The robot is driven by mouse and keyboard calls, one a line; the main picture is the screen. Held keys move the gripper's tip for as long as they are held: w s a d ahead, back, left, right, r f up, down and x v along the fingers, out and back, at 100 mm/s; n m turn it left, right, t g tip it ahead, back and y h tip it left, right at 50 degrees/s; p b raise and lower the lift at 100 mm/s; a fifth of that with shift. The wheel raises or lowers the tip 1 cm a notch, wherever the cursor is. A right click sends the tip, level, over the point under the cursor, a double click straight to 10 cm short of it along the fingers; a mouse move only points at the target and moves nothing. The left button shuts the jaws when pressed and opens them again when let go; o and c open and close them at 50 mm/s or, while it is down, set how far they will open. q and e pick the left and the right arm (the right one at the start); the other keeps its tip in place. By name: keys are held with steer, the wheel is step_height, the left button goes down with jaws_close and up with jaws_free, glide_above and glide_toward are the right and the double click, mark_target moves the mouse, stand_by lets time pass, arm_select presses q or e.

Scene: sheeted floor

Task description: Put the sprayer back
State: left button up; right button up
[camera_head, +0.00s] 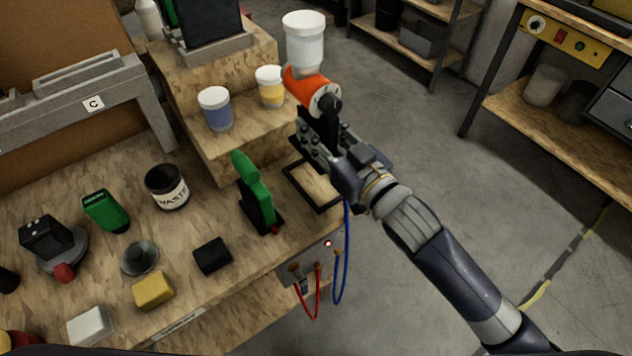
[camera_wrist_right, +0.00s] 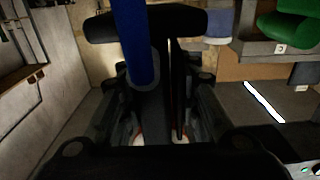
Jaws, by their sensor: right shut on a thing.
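The sprayer (camera_head: 308,88) has an orange body, a black handle and a white cup on top. My right gripper (camera_head: 318,138) is shut on its black handle and holds it roughly upright by the bench's right edge. A black square frame (camera_head: 291,178) lies below it on the bench corner; whether sprayer and frame touch I cannot tell. In the right wrist view the dark handle (camera_wrist_right: 155,110) shows between my fingers, with the blue hose (camera_wrist_right: 135,40) in front. My left gripper is not in view.
A green upright piece (camera_head: 255,190) on a dark base stands left of the frame. Blue (camera_head: 215,108) and yellow (camera_head: 270,87) jars stand on a wooden step. A waste cup (camera_head: 167,187) and several small items cover the bench. The floor (camera_head: 430,150) on the right is clear.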

step_height(320, 180, down, 5)
steer(key=shift+f, duration=0.1)
steer(key=shift+a+f, duration=0.1)
steer(key=shift+f, duration=2.05)
steer(key=shift+f+b, duration=0.15)
steer(key=shift+b, duration=0.15)
steer(key=o, duration=0.7)
steer(key=shift+s+f, duration=0.1)
steer(key=shift+f, duration=0.1)
